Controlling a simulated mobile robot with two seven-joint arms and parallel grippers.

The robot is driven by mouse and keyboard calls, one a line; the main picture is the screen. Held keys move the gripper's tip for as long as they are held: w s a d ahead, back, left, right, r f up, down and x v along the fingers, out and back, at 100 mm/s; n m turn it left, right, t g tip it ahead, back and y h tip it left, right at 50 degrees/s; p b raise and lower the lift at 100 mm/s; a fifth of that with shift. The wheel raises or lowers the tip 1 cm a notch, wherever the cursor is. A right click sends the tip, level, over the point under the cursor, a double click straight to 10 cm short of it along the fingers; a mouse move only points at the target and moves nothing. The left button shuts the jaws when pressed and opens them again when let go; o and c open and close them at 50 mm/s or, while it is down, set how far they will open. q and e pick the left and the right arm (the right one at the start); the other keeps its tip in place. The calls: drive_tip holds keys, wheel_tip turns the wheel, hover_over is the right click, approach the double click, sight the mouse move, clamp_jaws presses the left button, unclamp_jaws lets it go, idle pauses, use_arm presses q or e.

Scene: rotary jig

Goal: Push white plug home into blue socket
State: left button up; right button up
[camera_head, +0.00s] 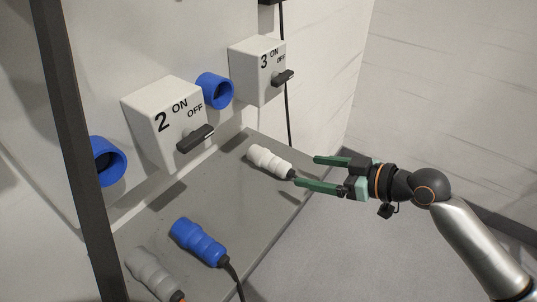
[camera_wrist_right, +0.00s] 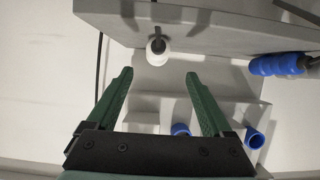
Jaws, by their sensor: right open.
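The white plug (camera_head: 268,160) lies on the grey shelf, its black cable end toward my right gripper. In the right wrist view the white plug (camera_wrist_right: 158,54) shows small, ahead of and between the fingertips. My right gripper (camera_head: 308,171) is open and empty, its fingertips close to the cable end, with no visible contact; the wrist view shows the spread fingers (camera_wrist_right: 158,75). One blue socket (camera_head: 217,91) is on the wall between boxes 2 and 3. Another blue socket (camera_head: 108,162) is left of box 2, partly behind a dark post. My left gripper is out of view.
Switch box 2 (camera_head: 160,105) and switch box 3 (camera_head: 255,68) stick out from the wall with black handles. A blue plug (camera_head: 198,242) and a greyish plug (camera_head: 153,273) lie on the shelf (camera_head: 225,185) at the near left. A dark post (camera_head: 72,140) crosses the left side.

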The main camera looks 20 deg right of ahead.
sight(275, 162)
drive_tip(key=x, duration=0.6)
drive_tip(key=shift+a+f+p, duration=0.1)
drive_tip(key=shift+a+p, duration=0.05)
drive_tip(key=shift+p, duration=0.15)
drive_tip(key=shift+w+d+p+x, duration=0.1)
drive_tip(key=shift+p+x, duration=0.1)
drive_tip(key=shift+x, duration=1.15)
drive_tip(key=shift+w+d+p+x, duration=0.15)
drive_tip(key=shift+x, duration=1.25)
clamp_jaws()
